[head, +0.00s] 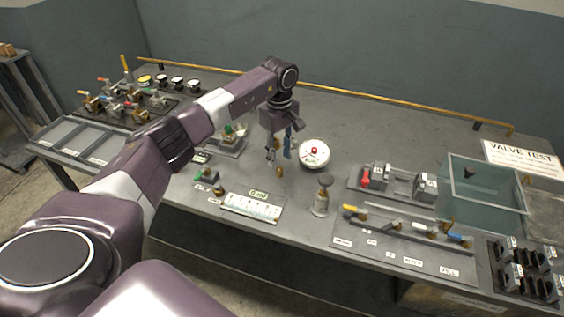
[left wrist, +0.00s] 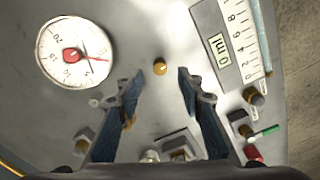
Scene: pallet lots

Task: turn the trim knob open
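A small round brass knob (left wrist: 160,66), which I take for the trim knob, stands on the grey bench top. In the head view the knob (head: 279,171) shows just below my left gripper (head: 280,155). My left gripper points down with its fingers spread and nothing between them. In the left wrist view the knob lies just beyond the gap between the two fingertips (left wrist: 158,80), apart from both. No marking on the knob can be read. My right gripper is not in view.
A round white dial with a red centre (head: 314,153) stands close to the right of the knob. A scale plate (head: 252,205) with a "0 ml" display lies in front. A small upright cylinder (head: 322,200) stands front right. Valves and a glass tank (head: 482,190) are farther right.

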